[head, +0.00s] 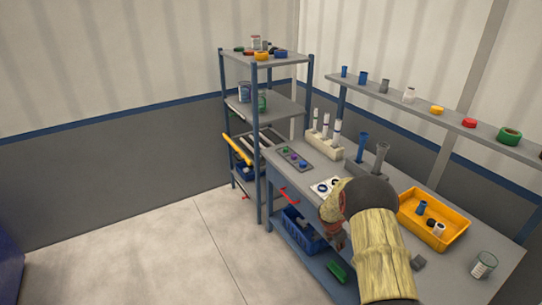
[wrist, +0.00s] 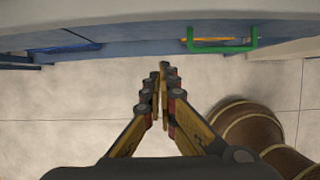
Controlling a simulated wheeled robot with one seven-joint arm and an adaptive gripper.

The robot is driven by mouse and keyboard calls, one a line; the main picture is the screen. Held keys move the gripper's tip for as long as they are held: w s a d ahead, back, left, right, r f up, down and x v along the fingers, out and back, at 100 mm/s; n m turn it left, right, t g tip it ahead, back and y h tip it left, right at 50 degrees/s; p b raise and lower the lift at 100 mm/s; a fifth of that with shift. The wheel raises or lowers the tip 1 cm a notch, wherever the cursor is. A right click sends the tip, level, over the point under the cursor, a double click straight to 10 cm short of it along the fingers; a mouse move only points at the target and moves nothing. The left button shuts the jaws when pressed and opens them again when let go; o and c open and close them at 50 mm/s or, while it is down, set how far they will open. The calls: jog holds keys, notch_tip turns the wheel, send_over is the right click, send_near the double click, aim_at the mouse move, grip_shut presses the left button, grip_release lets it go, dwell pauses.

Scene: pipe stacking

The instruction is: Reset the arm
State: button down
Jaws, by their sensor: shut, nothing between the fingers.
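My gripper shows in the wrist view (wrist: 163,88). Its fingers are closed together with nothing between them, and bare floor shows beyond them. In the head view my arm reaches in from the bottom right, in front of the workbench (head: 305,178). My gripper is mostly hidden behind the arm there. The front edge of a bench runs along the top of the wrist view, apart from the fingertips.
A green handle (wrist: 222,46) sticks out at the top of the wrist view. A shelf rack (head: 266,64) stands left. The floor (head: 130,240) at left is clear.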

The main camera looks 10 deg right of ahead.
jog(key=s+a+m+g+y, duration=0.1)
jog(key=s+a+m+g, duration=0.15)
jog(key=s+m, duration=0.75)
jog(key=s+a+r+m+t+y, duration=0.1)
jog(key=s+a+r+m, duration=0.3)
jog(key=s+a+r, duration=0.4)
jog(key=s+a+r+m+t+y, duration=0.1)
jog(key=s+a+r+m+t, duration=0.2)
jog(key=s+a+r, duration=0.5)
jog(key=s+a+r+m+t+y, duration=0.1)
jog(key=s+a+r+m+t, duration=0.2)
jog(key=r, duration=2.1)
jog(key=s+a+m, duration=0.1)
jog(key=s+a, duration=0.4)
jog(key=s, duration=0.2)
jog(key=shift+s+r+m+b, duration=0.2)
jog(key=shift+s+m+b, duration=0.05)
jog(key=shift+m+b, duration=0.1)
